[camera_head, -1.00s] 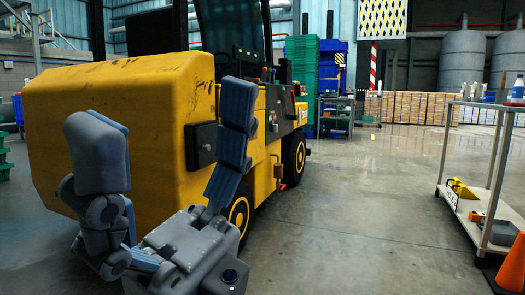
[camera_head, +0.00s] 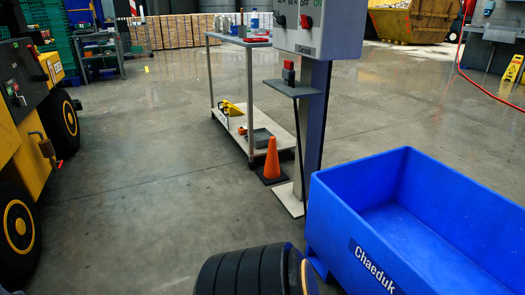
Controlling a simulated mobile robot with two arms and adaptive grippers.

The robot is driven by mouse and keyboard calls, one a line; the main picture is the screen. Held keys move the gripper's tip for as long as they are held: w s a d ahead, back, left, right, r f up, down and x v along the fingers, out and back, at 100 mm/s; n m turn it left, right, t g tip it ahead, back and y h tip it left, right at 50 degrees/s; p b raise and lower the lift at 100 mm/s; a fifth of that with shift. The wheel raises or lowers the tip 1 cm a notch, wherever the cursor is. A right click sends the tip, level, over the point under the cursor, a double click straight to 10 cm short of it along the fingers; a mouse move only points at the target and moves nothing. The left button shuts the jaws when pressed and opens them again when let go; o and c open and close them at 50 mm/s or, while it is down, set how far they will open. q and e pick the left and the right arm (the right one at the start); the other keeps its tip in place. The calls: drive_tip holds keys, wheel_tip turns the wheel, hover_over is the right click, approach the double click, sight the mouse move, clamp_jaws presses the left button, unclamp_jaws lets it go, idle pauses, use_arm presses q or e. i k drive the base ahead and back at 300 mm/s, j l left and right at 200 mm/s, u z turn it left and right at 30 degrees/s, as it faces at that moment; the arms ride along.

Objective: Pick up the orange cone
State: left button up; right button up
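The orange cone (camera_head: 272,160) stands upright on a dark square base on the floor, near the middle of the head view. It is beside the near end of a low cart (camera_head: 243,125) and just left of a grey post (camera_head: 312,125). Its whole body shows, and nothing is touching it that I can make out. Neither of my grippers is in view now.
A blue bin (camera_head: 335,218) fills the lower right. A dark ribbed round object (camera_head: 245,272) with a yellow-orange rim is at the bottom centre. A yellow vehicle (camera_head: 32,140) is at the left. Open floor lies between the vehicle and the cart.

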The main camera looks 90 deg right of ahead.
sight(271, 174)
drive_tip(key=z, duration=2.9)
